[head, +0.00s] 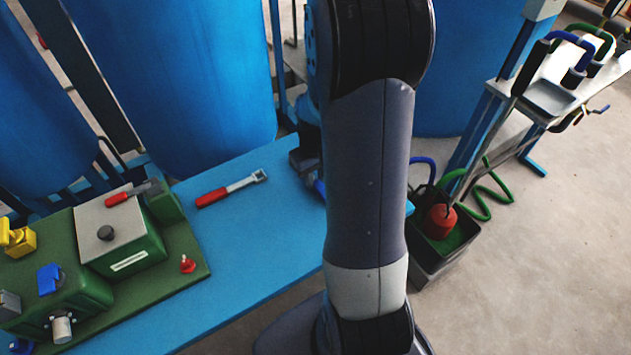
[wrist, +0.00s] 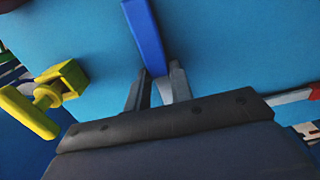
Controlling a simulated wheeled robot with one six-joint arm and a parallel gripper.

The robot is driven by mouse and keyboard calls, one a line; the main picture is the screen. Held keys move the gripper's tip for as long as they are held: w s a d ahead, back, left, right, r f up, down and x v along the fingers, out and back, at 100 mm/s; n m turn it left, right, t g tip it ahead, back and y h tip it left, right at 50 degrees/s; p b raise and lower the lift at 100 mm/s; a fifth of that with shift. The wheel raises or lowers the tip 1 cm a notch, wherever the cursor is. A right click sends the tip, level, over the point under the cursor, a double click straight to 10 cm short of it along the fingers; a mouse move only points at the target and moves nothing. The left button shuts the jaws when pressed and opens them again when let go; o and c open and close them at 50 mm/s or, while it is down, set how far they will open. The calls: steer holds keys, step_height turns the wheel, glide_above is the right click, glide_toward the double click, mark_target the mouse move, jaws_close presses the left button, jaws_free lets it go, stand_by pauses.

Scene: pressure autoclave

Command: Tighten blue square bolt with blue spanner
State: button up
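My gripper shows in the wrist view (wrist: 160,72), its two narrow fingertips close against both sides of a blue bar (wrist: 146,30), which looks like the blue spanner's handle. The bar runs out of the top of that view, so its head is hidden. In the head view my arm blocks most of the gripper and spanner. A blue squarish piece (head: 49,279) sits on the green machine (head: 85,290) at the lower left; I cannot tell whether it is the blue square bolt. It is well apart from my gripper.
A red-handled spanner (head: 232,188) lies on the blue table (head: 255,255). A yellow piece (head: 17,238) sits at the far left, and a yellow part shows in the wrist view (wrist: 55,92). A black bin (head: 440,255) stands on the floor at right. Blue tanks (head: 180,80) rise behind.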

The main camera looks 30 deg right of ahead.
jaws_close()
steer(key=shift+r, duration=0.1)
